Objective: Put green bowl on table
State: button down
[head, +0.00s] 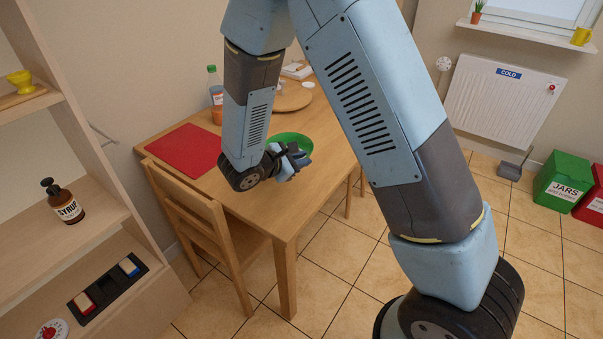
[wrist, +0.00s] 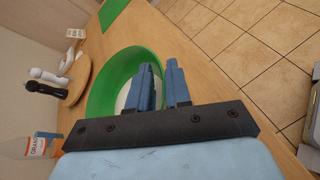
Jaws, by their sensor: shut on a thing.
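The green bowl (head: 291,140) is over the wooden table (head: 335,165) near its right edge, partly hidden by my gripper (head: 293,162). In the wrist view the bowl (wrist: 98,93) looks round and upright, with a pale inside bottom. My gripper (wrist: 160,75) is shut on the bowl's near rim, with one finger inside the bowl and one outside. Whether the bowl's base touches the tabletop (wrist: 102,45) cannot be told.
A red mat (head: 190,150) lies at the table's left. A round board (head: 292,97) and a bottle (head: 214,88) stand at the back. Shakers (wrist: 48,78) and a green mat (wrist: 113,12) show in the wrist view. A chair (head: 200,215) stands in front.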

jog(key=w+f, duration=0.1)
jog(key=w+d+f, duration=0.1)
jog(key=f, duration=0.1)
jog(key=w+f, duration=0.2)
jog(key=shift+w+d+f, duration=0.1)
jog(key=shift+d+f, duration=0.1)
jog(key=shift+d, duration=0.15)
notch_tip(320, 180, down, 3)
jog(key=shift+w+f, duration=0.15)
jog(key=shift+f, duration=0.05)
jog(key=c, duration=1)
grip_release()
jog(key=shift+c, duration=0.2)
